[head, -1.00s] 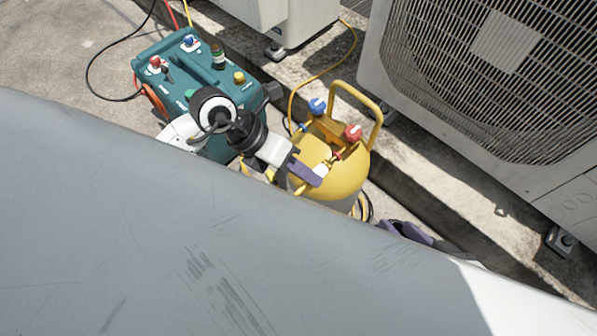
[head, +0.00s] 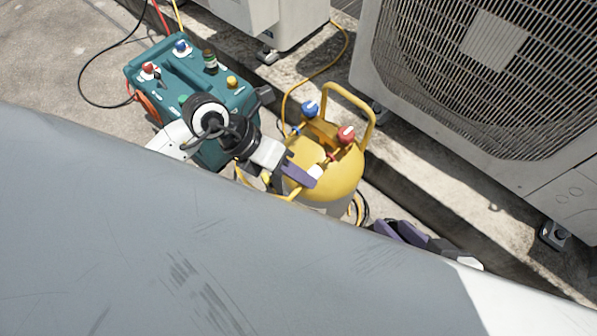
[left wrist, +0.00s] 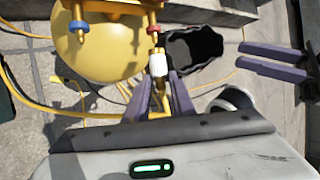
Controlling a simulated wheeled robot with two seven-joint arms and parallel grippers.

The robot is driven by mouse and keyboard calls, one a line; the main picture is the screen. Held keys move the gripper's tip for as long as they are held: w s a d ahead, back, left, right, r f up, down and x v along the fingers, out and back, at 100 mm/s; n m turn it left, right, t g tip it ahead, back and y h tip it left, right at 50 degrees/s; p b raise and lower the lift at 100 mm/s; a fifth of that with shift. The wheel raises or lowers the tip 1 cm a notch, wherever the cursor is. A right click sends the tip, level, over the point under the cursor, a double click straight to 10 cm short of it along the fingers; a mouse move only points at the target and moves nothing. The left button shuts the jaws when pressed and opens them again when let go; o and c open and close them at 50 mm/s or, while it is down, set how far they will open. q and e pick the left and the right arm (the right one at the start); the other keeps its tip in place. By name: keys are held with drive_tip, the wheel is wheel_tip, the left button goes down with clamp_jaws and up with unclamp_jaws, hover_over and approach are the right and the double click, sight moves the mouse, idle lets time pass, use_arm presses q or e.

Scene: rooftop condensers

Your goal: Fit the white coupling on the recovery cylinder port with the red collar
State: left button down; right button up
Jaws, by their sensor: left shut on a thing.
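The yellow recovery cylinder (head: 338,178) stands upright with a blue valve (head: 309,109) and a red valve (head: 346,135). The port with the red collar (left wrist: 154,29) sticks out of its top; the collar also shows in the head view (head: 331,157). My left gripper (head: 307,174) is shut on the white coupling (left wrist: 158,66), which lies in line with the port, just off the red collar. A small brass piece shows between them; I cannot tell whether the coupling is seated. My right gripper (left wrist: 272,62) is open and empty, right of the cylinder.
A teal recovery machine (head: 196,75) stands left of the cylinder, with hoses on the ground. Condenser units (head: 470,75) stand behind and to the right. A black object (left wrist: 205,44) lies near the coupling. My own grey body hides the lower head view.

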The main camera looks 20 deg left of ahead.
use_arm(q)
drive_tip(key=shift+w+d, duration=0.3)
drive_tip(key=shift+w, duration=0.35)
drive_tip(key=shift+w+d, duration=0.25)
drive_tip(key=shift+w, duration=0.4)
idle(1.4)
drive_tip(key=c, duration=1.4)
unclamp_jaws()
drive_tip(key=shift+c, duration=0.2)
drive_tip(key=shift+s, duration=0.1)
drive_tip(key=s+a+p, duration=0.2)
drive_tip(key=s+p, duration=0.1)
drive_tip(key=s, duration=0.3)
drive_tip(key=shift+s+a, duration=0.4)
